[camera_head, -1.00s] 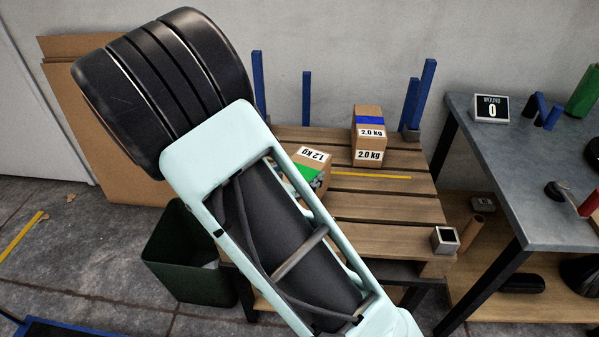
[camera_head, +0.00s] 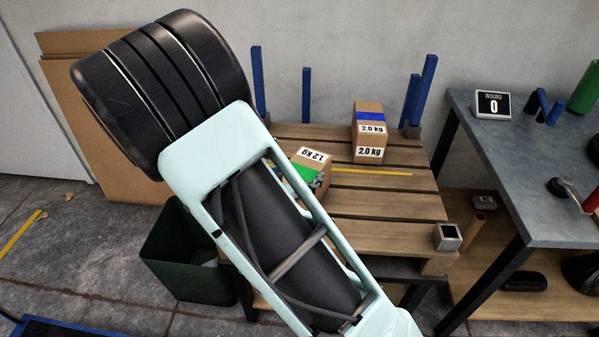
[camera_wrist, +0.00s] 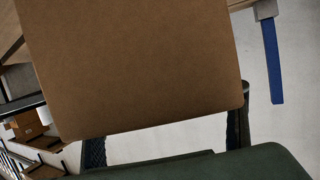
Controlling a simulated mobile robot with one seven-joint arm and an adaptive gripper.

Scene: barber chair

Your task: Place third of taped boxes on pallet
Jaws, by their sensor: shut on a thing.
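The wooden pallet (camera_head: 395,205) stands against the wall. Two taped boxes labelled 2.0 kg are stacked at its back: the upper one (camera_head: 369,116) has blue tape, the lower one (camera_head: 369,154) sits under it. A box labelled 1.2 kg with green tape (camera_head: 315,160) shows beside my arm, tilted in the picture and partly hidden by it. I cannot tell whether it touches the pallet. In the wrist view, my gripper (camera_wrist: 166,140) is shut on a brown box (camera_wrist: 140,65), its dark fingers at the box's two sides. The arm hides my gripper's body in the head view.
Blue posts (camera_head: 427,90) rise at the pallet's back. A yellow strip (camera_head: 370,173) lies across the slats, with bare slats in front. A grey metal block (camera_head: 447,237) sits at the front right corner. A workbench (camera_head: 500,170) stands right, a green bin (camera_head: 185,255) left.

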